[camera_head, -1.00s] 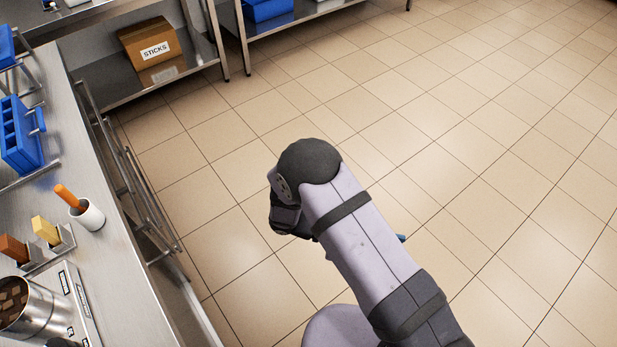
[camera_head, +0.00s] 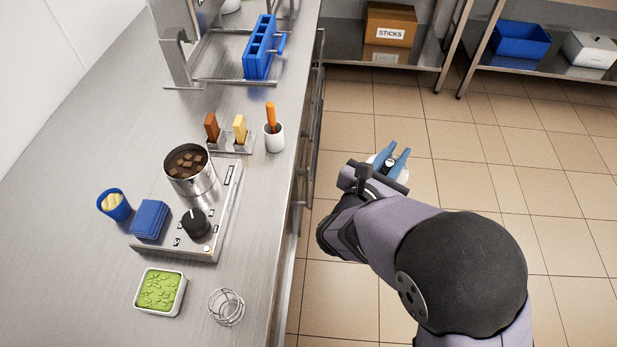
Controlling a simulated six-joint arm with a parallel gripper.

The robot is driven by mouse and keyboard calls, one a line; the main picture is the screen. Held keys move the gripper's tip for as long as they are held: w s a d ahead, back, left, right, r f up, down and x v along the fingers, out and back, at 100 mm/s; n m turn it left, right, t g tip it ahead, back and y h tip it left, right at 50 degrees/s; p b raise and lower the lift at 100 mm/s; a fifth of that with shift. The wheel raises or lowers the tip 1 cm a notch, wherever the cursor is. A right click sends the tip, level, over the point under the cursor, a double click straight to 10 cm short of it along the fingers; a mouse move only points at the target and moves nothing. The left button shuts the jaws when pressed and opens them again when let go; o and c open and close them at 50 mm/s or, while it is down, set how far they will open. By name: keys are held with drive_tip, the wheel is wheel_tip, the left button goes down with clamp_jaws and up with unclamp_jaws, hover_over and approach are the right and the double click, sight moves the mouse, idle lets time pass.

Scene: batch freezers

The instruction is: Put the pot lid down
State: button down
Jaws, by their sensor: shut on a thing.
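My gripper (camera_head: 393,162) is at the right of the counter, out over the floor, with its two blue fingers pointing away. A small pale, rounded thing shows at the fingers, mostly hidden by them and my wrist; it appears to be the pot lid (camera_head: 391,161). My gripper is shut on it. The metal pot (camera_head: 194,186) stands uncovered on a steel hot plate (camera_head: 222,222), with brown chunks in it. My gripper is well apart from the pot, to its right.
A wire holder (camera_head: 227,307) and a green-filled dish (camera_head: 160,291) stand at the near counter edge. Blue cup (camera_head: 115,206), blue block (camera_head: 150,219), popsicles (camera_head: 212,129) and white cup (camera_head: 274,138) surround the pot. A blue mould (camera_head: 259,48) stands behind. Bare counter (camera_head: 70,200) lies left.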

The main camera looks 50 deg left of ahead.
drive_tip(key=s+a+r+n+g+y, duration=0.4)
drive_tip(key=s+a+r+n+y, duration=0.25)
drive_tip(key=s+a, duration=0.45)
wheel_tip(320, 180, up, 4)
drive_tip(key=n+g+y, duration=0.4)
drive_tip(key=g, duration=0.1)
hover_over(262, 170)
drive_tip(key=shift+g, duration=0.3)
drive_tip(key=shift+f+p, duration=0.6)
drive_tip(key=shift+f, duration=4.2)
drive_tip(key=shift+f+b, duration=0.65)
drive_tip(key=shift+b, duration=0.2)
drive_tip(key=c, duration=1.6)
unclamp_jaws()
drive_tip(key=shift+c, duration=0.2)
